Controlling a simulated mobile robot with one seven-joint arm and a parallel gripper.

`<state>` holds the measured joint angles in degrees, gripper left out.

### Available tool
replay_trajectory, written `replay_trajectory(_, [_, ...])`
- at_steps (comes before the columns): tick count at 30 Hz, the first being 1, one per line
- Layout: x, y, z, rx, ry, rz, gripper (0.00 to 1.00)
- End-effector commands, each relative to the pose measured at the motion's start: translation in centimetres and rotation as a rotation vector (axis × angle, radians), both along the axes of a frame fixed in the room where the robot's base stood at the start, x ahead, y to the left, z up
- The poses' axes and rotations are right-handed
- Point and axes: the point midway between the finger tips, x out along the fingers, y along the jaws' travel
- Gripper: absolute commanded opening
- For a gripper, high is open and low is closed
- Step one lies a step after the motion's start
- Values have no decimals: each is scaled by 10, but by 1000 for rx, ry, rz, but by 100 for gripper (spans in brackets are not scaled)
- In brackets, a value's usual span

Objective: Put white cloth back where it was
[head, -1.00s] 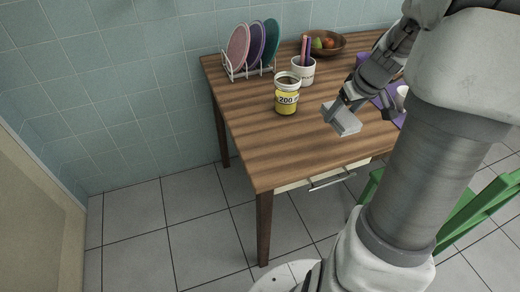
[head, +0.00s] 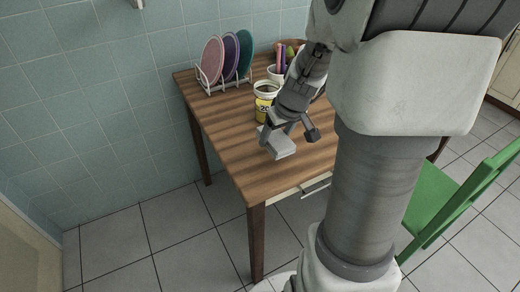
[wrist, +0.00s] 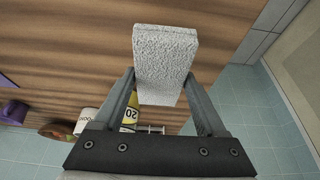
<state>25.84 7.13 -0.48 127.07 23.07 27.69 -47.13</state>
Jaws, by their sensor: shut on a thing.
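The white cloth (head: 280,146) is a folded, block-shaped piece with a rough, towel-like face. My gripper (head: 284,130) is shut on it, over the front part of the wooden table. In the wrist view the cloth (wrist: 164,50) sticks out between the two fingers of my gripper (wrist: 160,82). In the head view I cannot tell whether its underside touches the table top.
On the table (head: 222,133) stand a yellow tub (head: 265,108) behind my gripper and a rack (head: 204,82) with pink, purple and green plates. A mug (head: 274,73) and a fruit bowl are partly hidden. A green chair (head: 440,195) stands at right. The table's left-front part is clear.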

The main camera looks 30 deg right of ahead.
Motion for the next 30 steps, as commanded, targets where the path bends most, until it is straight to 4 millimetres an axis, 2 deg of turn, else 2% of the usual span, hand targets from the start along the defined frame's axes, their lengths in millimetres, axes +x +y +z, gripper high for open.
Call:
replay_trajectory(1, [4, 10, -7, 1, 2, 5, 22])
replay_trajectory(6, [13, 24, -17, 0, 0, 1, 22])
replay_trajectory(11, [14, 26, -28, 1, 1, -2, 22])
replay_trajectory(17, [13, 26, -58, 2, 1, -2, 22])
replay_trajectory(29, [14, 26, -62, 0, -1, -1, 22])
replay_trajectory(30, [14, 26, -61, 0, -1, -1, 76])
